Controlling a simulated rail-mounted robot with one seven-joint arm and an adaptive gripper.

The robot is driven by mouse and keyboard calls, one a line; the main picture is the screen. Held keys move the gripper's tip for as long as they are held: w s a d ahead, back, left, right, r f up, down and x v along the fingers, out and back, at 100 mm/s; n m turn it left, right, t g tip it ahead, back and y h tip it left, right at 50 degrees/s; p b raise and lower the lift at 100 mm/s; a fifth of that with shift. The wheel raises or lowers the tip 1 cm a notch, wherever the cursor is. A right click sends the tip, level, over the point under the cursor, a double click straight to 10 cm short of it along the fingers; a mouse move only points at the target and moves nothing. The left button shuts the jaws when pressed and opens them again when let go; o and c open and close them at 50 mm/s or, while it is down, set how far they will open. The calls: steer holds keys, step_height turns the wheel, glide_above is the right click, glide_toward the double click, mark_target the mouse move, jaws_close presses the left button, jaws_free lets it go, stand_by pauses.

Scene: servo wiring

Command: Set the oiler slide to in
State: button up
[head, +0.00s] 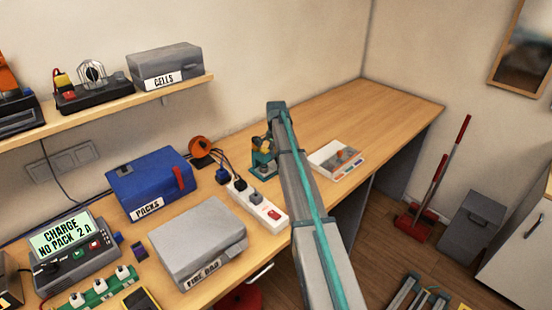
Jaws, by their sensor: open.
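No part is clearly readable as the oiler slide in the head view. A small teal and brass device (263,163) stands on the bench just left of my arm, partly covered by it. A white panel (326,165) with a grey part, an orange knob (339,155) and small coloured labels lies on the bench right of my arm. I cannot tell which of these carries the slide, or its setting. My grey arm with a teal stripe reaches up across the middle of the view.
A white power strip (257,204) with plugs, a blue PACKS box (150,187), a grey lidded box (198,240) and a charger (75,250) crowd the bench's left. A shelf (105,112) hangs above. The bench's far right (385,107) is clear.

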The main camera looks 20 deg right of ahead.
step_height(320, 180, up, 12)
steer(key=shift+f, duration=0.15)
stand_by(0.3)
steer(key=shift+d, duration=0.1)
